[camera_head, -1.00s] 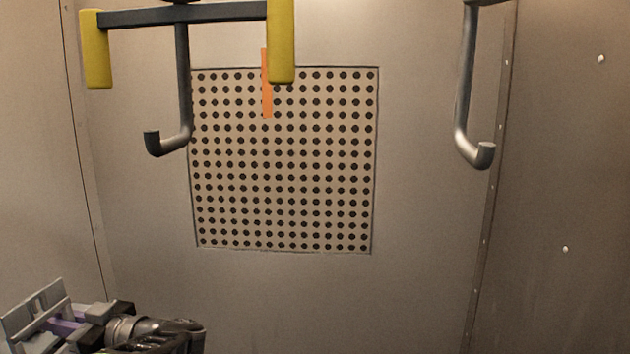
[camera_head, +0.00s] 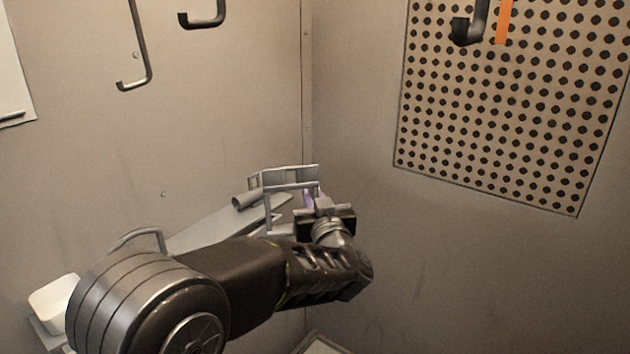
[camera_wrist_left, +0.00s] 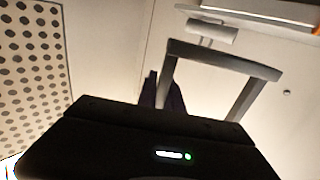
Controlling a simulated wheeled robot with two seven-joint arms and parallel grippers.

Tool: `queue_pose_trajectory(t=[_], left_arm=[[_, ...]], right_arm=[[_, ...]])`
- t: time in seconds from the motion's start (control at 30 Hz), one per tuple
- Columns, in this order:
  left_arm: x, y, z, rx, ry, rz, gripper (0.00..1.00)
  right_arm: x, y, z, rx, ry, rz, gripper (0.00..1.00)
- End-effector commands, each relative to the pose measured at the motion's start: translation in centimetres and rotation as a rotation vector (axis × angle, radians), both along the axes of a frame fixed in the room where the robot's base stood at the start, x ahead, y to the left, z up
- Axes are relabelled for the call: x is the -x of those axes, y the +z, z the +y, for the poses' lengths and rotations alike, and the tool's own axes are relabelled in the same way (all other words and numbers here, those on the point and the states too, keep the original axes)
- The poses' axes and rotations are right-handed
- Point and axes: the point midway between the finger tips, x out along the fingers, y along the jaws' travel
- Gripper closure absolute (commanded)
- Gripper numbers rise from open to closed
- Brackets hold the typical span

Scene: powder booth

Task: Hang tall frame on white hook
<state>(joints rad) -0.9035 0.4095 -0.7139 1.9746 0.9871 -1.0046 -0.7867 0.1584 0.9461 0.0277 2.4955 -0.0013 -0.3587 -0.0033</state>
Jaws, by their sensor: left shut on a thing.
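My left gripper (camera_head: 307,197) is shut on a grey rectangular frame (camera_head: 290,170), held in front of the left wall near the corner. In the left wrist view the frame (camera_wrist_left: 225,55) shows its top bar and two sides beyond the dark gripper fingers (camera_wrist_left: 163,92). Its lower part is hidden behind the gripper body. I cannot tell any hook in view as the white one. My right gripper is not in view.
A thin grey hook (camera_head: 142,82) and a dark hook (camera_head: 204,18) are on the left wall. Another dark hook (camera_head: 467,32) hangs before the perforated panel (camera_head: 500,130). A grey sloping plate (camera_head: 225,228) and a white bowl-like thing (camera_head: 52,298) lie behind my arm.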

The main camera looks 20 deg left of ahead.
Motion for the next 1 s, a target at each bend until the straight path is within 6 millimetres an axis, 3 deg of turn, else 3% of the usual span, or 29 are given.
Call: queue_pose_trajectory(t=[0.17,0.3,0.43,0.6,1.0], left_arm=[[0.2,-7.7,-3.4,-0.007,-0.279,0.017,1.0],[2.0,-14.5,-5.3,-0.006,-0.455,0.019,1.0],[3.8,-18.9,-5.8,-0.001,-0.547,0.01,1.0],[4.8,-21.0,-5.0,-0.002,-0.561,-0.001,1.0],[4.8,-21.0,-4.9,-0.003,-0.56,-0.006,1.0]], right_arm=[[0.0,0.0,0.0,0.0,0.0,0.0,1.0],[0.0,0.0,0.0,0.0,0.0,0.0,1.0],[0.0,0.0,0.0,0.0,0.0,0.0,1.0],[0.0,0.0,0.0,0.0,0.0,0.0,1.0],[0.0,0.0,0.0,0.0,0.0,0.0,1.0]])
